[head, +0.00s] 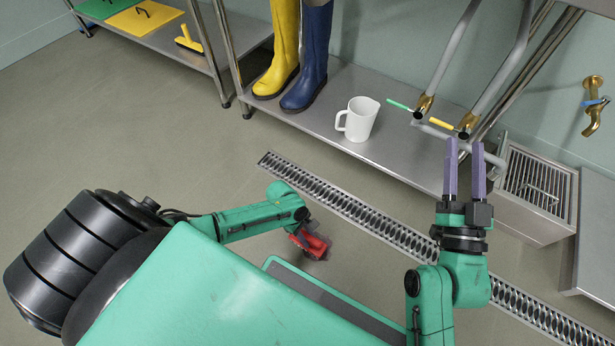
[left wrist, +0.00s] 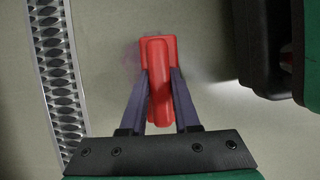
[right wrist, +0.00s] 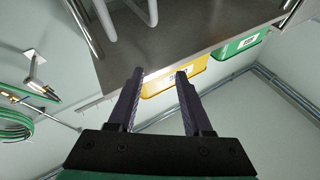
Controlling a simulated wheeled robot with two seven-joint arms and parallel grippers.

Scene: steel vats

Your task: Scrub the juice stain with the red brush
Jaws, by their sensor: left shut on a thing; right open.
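The red brush (head: 318,246) is low at the floor in the head view, just beside my green base. My left gripper (left wrist: 160,75) is shut on the red brush (left wrist: 158,50), with a finger on each side of its handle. A faint purple stain (left wrist: 131,62) shows on the floor along the brush's left side in the left wrist view; the brush hides part of that floor. I cannot tell whether the bristles touch the floor. My right gripper (head: 465,147) is open and empty, raised in front of the steel bench; its fingers also show apart in the right wrist view (right wrist: 160,75).
A slotted floor drain (head: 350,208) runs diagonally past the brush. A steel grated box (head: 535,185) is at the right. The floor at the left is clear.

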